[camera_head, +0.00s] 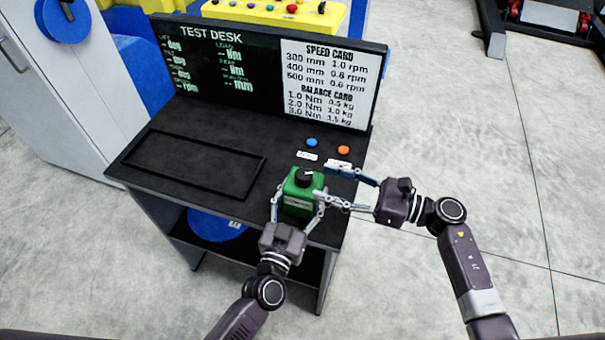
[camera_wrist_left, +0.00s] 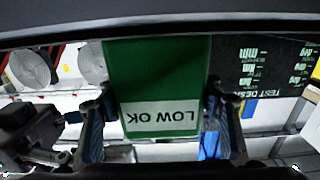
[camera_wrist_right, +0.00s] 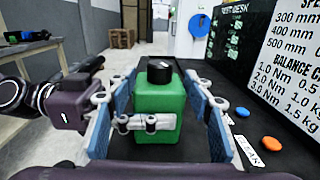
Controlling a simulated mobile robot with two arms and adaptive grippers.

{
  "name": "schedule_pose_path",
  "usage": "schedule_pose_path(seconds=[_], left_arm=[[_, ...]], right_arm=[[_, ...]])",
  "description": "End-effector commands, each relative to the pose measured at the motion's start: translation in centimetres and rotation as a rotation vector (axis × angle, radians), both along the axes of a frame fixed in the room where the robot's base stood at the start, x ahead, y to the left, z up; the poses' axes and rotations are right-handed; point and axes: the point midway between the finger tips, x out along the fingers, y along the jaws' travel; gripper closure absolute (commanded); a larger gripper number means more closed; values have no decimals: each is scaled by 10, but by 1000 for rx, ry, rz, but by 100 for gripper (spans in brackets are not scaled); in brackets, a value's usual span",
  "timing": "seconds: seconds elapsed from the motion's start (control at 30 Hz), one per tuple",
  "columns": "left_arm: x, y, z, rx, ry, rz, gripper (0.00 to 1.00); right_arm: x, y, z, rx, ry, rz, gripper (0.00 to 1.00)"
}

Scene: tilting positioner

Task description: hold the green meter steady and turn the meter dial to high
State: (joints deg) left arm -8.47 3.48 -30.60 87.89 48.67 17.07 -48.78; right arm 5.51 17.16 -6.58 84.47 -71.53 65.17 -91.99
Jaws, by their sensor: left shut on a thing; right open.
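The green meter (camera_head: 299,199) stands upright at the front edge of the black test desk, with a black dial (camera_head: 304,176) on its top. My left gripper (camera_head: 298,205) is shut on the meter's sides from the front. The left wrist view shows the meter's green face (camera_wrist_left: 157,70) between the fingers, with a label reading LOW OK. My right gripper (camera_head: 337,186) is open at the meter's right. In the right wrist view, the meter (camera_wrist_right: 157,110) and its dial (camera_wrist_right: 159,70) appear between and beyond the open fingers. The dial's setting is not readable.
A blue button (camera_head: 312,142) and an orange button (camera_head: 343,150) with small labels lie behind the meter. A panel (camera_head: 270,70) with a display and cards stands at the desk's back. An empty black-rimmed recess (camera_head: 195,163) takes up the desk's left part.

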Motion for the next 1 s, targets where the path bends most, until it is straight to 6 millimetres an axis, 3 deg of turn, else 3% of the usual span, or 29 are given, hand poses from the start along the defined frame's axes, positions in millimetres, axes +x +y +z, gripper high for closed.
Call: schedule_pose_path(seconds=[0.1, 0.3, 0.77, 1.0], left_arm=[[0, 0, 0, 0, 0, 0, 74], [0, 0, 0, 0, 0, 0, 74], [0, 0, 0, 0, 0, 1, 74], [0, 1, 0, 1, -1, 1, 74]], right_arm=[[9, 24, 1, 4, 0, 0, 53], [19, 52, 1, 1, 1, 0, 53], [24, 63, 0, -1, 1, 0, 53], [23, 63, 0, -1, 1, 0, 79]])
